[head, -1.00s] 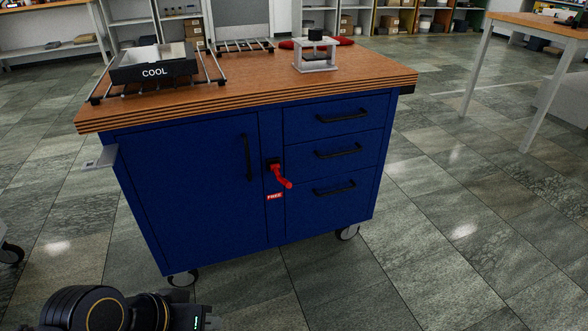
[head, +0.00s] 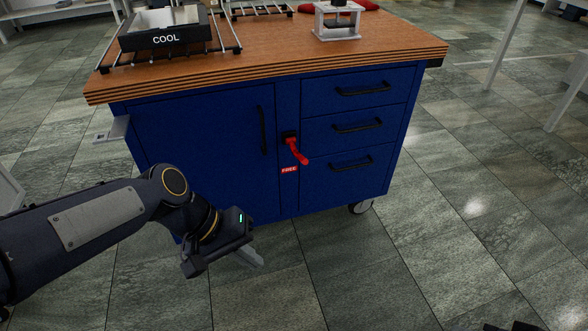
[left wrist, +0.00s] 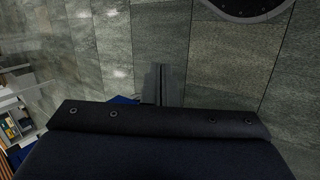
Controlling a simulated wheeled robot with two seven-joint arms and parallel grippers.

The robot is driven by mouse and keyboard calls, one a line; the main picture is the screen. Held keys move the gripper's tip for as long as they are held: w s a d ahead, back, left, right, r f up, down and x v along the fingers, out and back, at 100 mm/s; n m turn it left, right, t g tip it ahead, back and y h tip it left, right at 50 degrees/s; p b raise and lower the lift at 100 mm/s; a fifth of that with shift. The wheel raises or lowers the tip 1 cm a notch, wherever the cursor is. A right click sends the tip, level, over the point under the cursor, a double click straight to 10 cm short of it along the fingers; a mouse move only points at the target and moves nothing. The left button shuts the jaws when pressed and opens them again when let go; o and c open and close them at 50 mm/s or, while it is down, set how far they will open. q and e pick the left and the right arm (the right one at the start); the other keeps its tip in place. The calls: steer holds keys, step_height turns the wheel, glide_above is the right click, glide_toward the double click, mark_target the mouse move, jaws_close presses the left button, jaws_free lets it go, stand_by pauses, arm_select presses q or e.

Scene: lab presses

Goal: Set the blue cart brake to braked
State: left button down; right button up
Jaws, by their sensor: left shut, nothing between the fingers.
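The blue cart (head: 198,163) stands in the middle of the head view, with a wooden top. Its brake is a red lever (head: 298,151) on a black mount on the front, between the door and the drawers. The lever slants down to the right, above a red label reading FREE (head: 289,170). My left gripper (head: 258,260) is shut and empty, low in front of the cart door and left of the lever, apart from it. Its fingers also show in the left wrist view (left wrist: 162,84), over floor. My right gripper is not recognisable in view.
On the cart top are a black tray marked COOL (head: 166,37), racks and a small metal press (head: 338,22). A metal bracket (head: 113,131) sticks out at the cart's left side. Black door and drawer handles (head: 263,130) flank the lever. The floor to the right is clear.

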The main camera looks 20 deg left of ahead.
arm_select(q)
steer(key=w+d+f+n+h+p, duration=0.1)
steer(key=w+f+n+h+p, duration=0.35)
steer(key=w+n+h, duration=0.9)
steer(key=w+a+f+n+t+y, duration=0.4)
steer(key=w+a+f+n+t, duration=0.3)
steer(key=n+t, duration=0.8)
step_height(320, 180, down, 4)
steer(key=shift+w+a+r+t+y, duration=0.15)
steer(key=shift+w+t+y, duration=0.2)
steer(key=shift+w+t, duration=0.35)
steer(key=shift+s, duration=0.1)
steer(key=a+r+b+x, duration=0.1)
steer(key=r+b+x, duration=0.1)
steer(key=x, duration=1)
steer(key=shift+a+r, duration=0.2)
steer(key=shift+r, duration=0.15)
